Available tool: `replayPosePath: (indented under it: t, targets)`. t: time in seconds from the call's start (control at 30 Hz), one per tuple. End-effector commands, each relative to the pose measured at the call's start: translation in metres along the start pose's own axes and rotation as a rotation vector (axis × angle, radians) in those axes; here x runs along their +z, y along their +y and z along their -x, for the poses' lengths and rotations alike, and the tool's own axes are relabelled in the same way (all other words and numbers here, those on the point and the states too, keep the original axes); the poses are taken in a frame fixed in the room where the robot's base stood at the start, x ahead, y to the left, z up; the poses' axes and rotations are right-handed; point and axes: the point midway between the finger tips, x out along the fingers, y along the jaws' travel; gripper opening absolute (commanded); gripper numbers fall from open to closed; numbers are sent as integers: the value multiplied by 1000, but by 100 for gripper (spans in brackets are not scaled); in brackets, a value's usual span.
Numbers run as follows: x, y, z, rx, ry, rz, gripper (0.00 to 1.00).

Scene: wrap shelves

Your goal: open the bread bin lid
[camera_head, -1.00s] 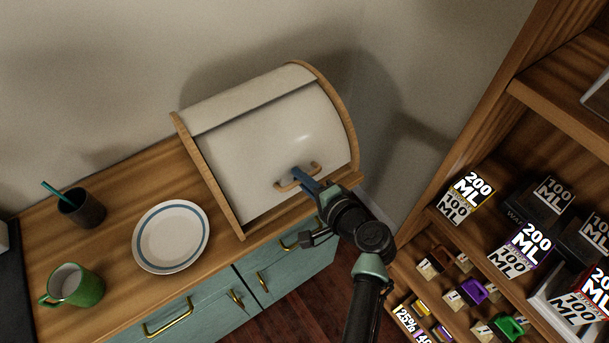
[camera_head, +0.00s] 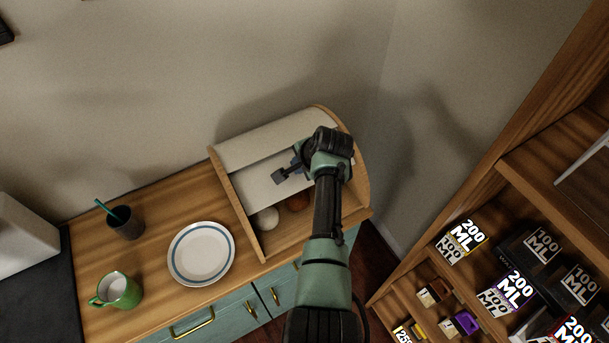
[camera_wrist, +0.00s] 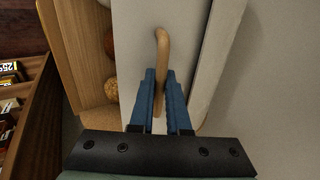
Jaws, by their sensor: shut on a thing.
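The bread bin (camera_head: 355,190) stands on the wooden counter, with wood side panels and a white roll lid (camera_head: 257,182). The lid is part way up, leaving the lower front open. Round items, one pale (camera_head: 266,218) and one reddish brown (camera_head: 298,202), show inside. In the wrist view, my gripper (camera_wrist: 161,92) has its blue fingers on either side of the wooden lid handle (camera_wrist: 162,48) and is shut on it. In the head view my arm covers the handle and part of the lid. Round items also show in the wrist view (camera_wrist: 111,88).
A white plate with a blue ring (camera_head: 202,253), a green mug (camera_head: 118,291) and a dark cup with a green stick (camera_head: 125,222) stand on the counter left of the bin. A wooden shelf (camera_head: 545,125) with labelled boxes rises at the right.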

Motion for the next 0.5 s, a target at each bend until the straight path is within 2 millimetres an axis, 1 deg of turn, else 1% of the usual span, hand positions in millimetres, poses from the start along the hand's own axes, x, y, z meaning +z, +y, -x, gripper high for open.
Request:
replayPosePath:
  t: [0.03,0.2,0.5]
  targets:
    - [0,-6,-1,3,0,2,0]
    - [0,-15,-1,0,0,1,0]
    - [0,-22,-2,-1,0,1,0]
